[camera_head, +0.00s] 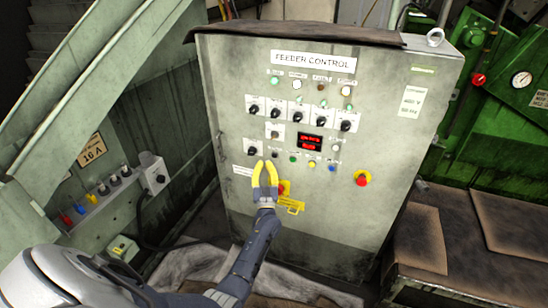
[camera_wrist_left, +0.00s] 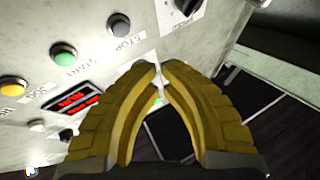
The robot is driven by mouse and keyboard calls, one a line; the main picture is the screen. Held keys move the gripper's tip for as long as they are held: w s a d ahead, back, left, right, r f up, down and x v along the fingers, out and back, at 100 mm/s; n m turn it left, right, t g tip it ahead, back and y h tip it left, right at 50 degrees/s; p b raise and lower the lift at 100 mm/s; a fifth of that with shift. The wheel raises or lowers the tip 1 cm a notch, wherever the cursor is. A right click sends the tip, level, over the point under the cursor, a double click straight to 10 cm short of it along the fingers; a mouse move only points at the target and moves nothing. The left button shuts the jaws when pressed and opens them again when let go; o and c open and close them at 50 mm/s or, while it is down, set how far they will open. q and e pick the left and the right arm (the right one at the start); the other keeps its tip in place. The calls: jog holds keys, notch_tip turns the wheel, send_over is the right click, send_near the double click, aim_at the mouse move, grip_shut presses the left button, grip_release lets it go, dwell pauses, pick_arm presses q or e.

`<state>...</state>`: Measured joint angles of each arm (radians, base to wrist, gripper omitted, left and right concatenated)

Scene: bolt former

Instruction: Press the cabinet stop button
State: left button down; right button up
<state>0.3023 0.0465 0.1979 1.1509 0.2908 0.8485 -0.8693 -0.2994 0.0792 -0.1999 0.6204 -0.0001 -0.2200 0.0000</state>
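The grey cabinet (camera_head: 225,110) labelled FEEDER CONTROL stands in the middle of the head view. Its stop button (camera_head: 275,155) is small, round and dark grey, at the left end of the lower button row. In the left wrist view the stop button (camera_wrist_left: 118,26) shows clearly with STOP printed beside it. My left gripper (camera_head: 265,163) is in front of the panel, just below and left of the button. Its yellow fingers (camera_wrist_left: 159,68) converge almost together at the tips, with nothing visible held. The fingertips look apart from the button. My right gripper is not in view.
Beside the stop button is the green start button (camera_wrist_left: 64,57), then a yellow button (camera_wrist_left: 13,87). A selector knob (camera_head: 253,151) is left of it, a red display (camera_head: 311,143) above right. A red emergency button (camera_head: 362,179) is farther right; another (camera_head: 282,188) is by my gripper.

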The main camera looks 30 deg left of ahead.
pick_arm(q)
jog(key=shift+w+a, duration=0.2)
jog(key=shift+w, duration=0.9)
jog(key=shift+w+a, duration=0.2)
jog(key=shift+w, duration=0.9)
jog(key=shift+w+a, duration=0.15)
jog(key=shift+w, duration=0.7)
dwell(0.8)
jog(key=shift+s, duration=0.1)
dwell(0.3)
jog(key=shift+s, duration=0.75)
jog(key=shift+s+d, duration=0.2)
jog(key=shift+s, duration=0.6)
jog(key=shift+s+d, duration=0.2)
jog(key=shift+s, duration=0.65)
jog(key=shift+s+d, duration=0.2)
jog(key=shift+s, duration=0.6)
